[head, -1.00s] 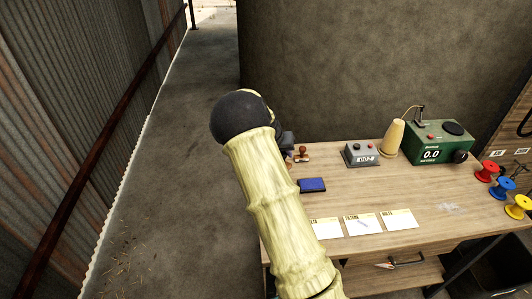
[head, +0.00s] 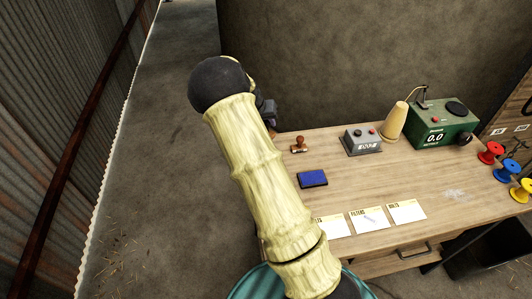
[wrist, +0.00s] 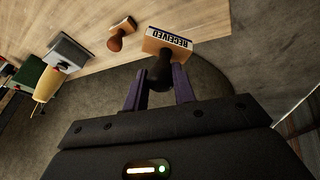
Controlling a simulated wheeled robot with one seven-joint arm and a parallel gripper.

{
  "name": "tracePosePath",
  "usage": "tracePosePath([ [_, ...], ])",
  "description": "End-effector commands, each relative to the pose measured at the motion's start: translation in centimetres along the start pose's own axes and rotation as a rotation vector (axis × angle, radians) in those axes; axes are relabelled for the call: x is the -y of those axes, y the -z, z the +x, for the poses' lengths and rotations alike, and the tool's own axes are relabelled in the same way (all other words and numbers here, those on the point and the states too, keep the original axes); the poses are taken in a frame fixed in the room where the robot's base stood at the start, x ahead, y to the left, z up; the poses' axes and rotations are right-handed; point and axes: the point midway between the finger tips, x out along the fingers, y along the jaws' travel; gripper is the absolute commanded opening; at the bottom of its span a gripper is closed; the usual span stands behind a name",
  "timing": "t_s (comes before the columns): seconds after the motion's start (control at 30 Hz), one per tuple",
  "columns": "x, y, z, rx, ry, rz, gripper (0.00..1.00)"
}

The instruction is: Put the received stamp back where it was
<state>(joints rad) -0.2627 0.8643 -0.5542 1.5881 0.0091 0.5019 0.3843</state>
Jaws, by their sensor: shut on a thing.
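My gripper (wrist: 160,84) is shut on the received stamp (wrist: 169,42), with its two purple fingers around the dark handle. The stamp has a wooden block with a "RECEIVED" label. In the wrist view, the stamp's block points away from my gripper, over the bench's edge area. In the head view, part of my gripper (head: 268,111) shows past the arm, beyond the bench's back left corner; the held stamp is hidden there. A second stamp (head: 299,144) with a brown handle stands on the bench; it also shows in the wrist view (wrist: 121,34).
A blue ink pad (head: 312,179) lies in front of the second stamp. A grey box with knobs (head: 362,142), a yellow cone (head: 394,122) and a green device (head: 443,126) stand to the right. Cards (head: 368,220) lie along the front. Bare bench top (head: 415,175) is in the middle.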

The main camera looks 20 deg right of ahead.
Motion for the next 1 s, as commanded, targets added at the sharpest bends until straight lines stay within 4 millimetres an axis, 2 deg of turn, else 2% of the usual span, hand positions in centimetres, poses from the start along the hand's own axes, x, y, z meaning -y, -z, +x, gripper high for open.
tracePosePath([
  [0.17,0.2,-0.2,0.3,0.001,0.0,-0.003,0.12],
  [0.53,1.5,-2.2,5.3,0.001,-0.002,0.0,0.12],
  [0.87,1.6,-2.3,5.7,0.001,-0.001,0.002,0.12],
  [1.0,1.9,-2.9,6.8,0.003,-0.002,0.0,0.12],
])
